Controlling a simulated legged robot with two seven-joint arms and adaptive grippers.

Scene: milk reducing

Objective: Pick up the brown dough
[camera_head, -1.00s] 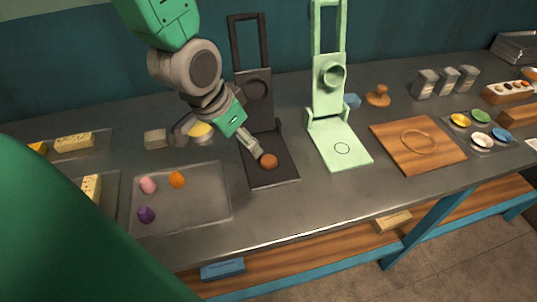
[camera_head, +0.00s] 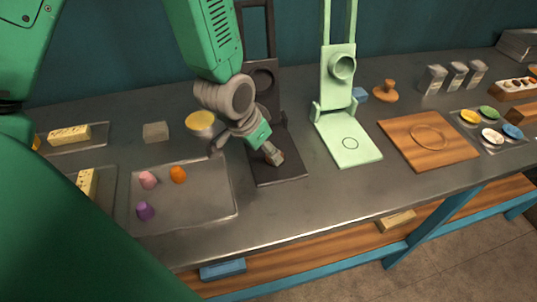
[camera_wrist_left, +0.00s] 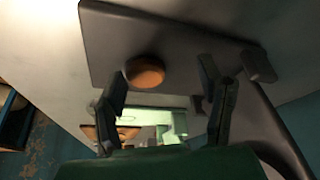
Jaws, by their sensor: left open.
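The brown dough (camera_wrist_left: 144,72) is a round brown lump on the dark base plate of the black press. In the left wrist view it sits between and beyond the fingertips, nearer the left-hand finger. My left gripper (camera_wrist_left: 163,80) is open and empty, its fingers pointing toward the plate. In the head view my left gripper (camera_head: 273,157) is over the middle of the black press base (camera_head: 285,176) and largely hides the dough. I cannot tell whether a finger touches the dough. My right gripper is not in view.
The black press's upright (camera_head: 266,85) stands behind my gripper. A light green press (camera_head: 345,148) and a wooden board (camera_head: 402,135) are to the right. A grey tray (camera_head: 205,207) with pink, orange and purple dough lies left. The counter's front strip is clear.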

